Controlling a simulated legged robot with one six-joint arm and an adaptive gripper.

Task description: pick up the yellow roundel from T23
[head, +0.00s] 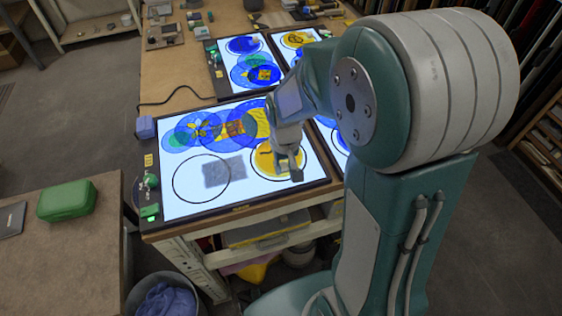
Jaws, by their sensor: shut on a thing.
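A yellow roundel (266,162) with a dark mark lies at a black ring outline on the near right of the front light table (210,209). My gripper (291,168) points down over the right part of this roundel and is shut on it. The fingers hide part of the roundel, and I cannot tell whether it is clear of the glass. I cannot read a T23 label in this view.
Blue and yellow discs (193,129) overlap along the back of the front panel. An empty ring with a grey patch (222,171) is left of my gripper. More lit panels (243,62) stand behind. A green case (67,201) sits on the left bench.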

